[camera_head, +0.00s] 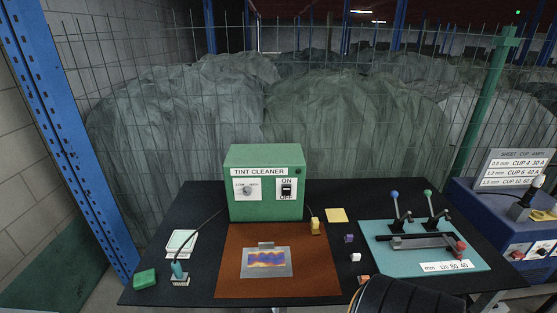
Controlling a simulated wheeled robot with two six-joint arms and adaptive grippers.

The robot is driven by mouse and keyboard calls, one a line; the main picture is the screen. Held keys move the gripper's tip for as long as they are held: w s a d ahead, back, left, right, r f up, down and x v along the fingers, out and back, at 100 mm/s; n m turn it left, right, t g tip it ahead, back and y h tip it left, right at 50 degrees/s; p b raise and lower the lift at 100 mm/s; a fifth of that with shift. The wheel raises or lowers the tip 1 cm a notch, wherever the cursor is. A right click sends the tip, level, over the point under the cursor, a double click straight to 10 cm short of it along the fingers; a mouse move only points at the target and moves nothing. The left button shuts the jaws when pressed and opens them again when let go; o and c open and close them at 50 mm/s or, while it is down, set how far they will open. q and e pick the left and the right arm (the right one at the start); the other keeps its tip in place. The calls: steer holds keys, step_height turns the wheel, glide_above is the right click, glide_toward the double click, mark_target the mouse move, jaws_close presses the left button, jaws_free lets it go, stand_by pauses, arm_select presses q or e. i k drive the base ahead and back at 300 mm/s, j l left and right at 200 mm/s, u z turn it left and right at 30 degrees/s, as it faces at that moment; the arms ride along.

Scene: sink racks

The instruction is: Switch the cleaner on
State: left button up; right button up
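The tint cleaner (264,158) is a green box with a "TINT CLEANER" label, standing upright at the back of the dark table. On the right of its front is a small black switch (286,190) on a white plate, with "ON" printed above it and another word, partly covered, below it. The switch is too small to tell its position for sure. A round grey knob (246,191) on a white plate is on the left of the front. Neither of my grippers is visible, and nothing covers the front of the box.
A brown mat (231,276) with a metal plate (267,262) showing coloured tint lies before the box. A teal board (385,257) with levers is on the right. A torch-like tool (178,270) stands left.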

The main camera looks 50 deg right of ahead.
mark_target(287, 190)
steer(key=z, duration=1.7)
